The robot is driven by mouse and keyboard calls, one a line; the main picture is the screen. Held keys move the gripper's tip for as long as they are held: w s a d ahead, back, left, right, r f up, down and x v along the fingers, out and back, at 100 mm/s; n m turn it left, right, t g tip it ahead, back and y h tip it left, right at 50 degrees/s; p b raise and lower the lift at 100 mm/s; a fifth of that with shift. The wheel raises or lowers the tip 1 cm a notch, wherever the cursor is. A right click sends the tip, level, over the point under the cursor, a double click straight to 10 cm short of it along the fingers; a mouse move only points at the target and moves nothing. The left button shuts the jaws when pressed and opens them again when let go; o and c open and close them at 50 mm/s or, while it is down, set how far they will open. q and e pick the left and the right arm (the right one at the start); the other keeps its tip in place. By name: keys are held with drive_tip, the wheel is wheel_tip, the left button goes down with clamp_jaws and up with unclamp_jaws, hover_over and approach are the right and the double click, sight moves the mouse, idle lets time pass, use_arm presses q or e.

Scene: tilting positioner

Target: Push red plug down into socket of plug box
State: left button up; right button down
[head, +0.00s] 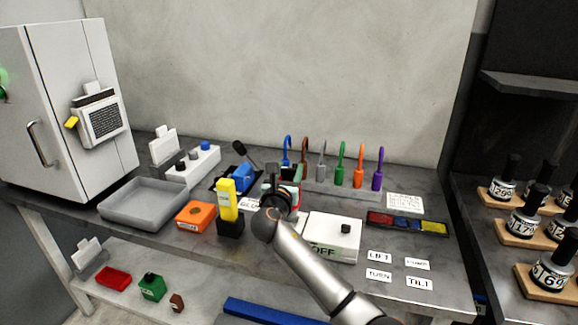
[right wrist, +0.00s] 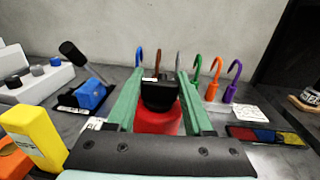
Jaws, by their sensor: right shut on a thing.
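My right gripper (head: 284,186) is over the middle of the bench, its green fingers reaching away from my arm. In the right wrist view, the gripper (right wrist: 160,82) is shut on the red plug (right wrist: 157,122), which shows as a rounded red body between the fingers. A black block (right wrist: 160,93) shows just beyond the red body; I cannot tell whether it is part of the plug. The plug box and its socket cannot be made out around my gripper, so how deep the plug sits is hidden. My left gripper is out of view.
A yellow block on a black base (head: 229,205) and an orange box (head: 196,216) stand left of my gripper. A blue lever unit (head: 238,180) is behind them. Coloured hooks (head: 340,163) stand behind. A white switch box (head: 332,237) is close on the right.

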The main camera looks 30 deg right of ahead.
drive_tip(key=shift+f, duration=0.55)
drive_tip(key=shift+r, duration=0.1)
idle(0.3)
drive_tip(key=shift+p, duration=0.3)
idle(0.6)
drive_tip(key=shift+p, duration=0.4)
drive_tip(key=shift+p, duration=0.4)
drive_tip(key=b, duration=0.2)
hover_over(293, 214)
drive_tip(key=w, duration=0.2)
drive_tip(key=shift+w+d+f, duration=0.1)
drive_tip(key=shift+w+f, duration=0.05)
drive_tip(key=shift+f, duration=2)
drive_tip(key=shift+c, duration=1)
unclamp_jaws()
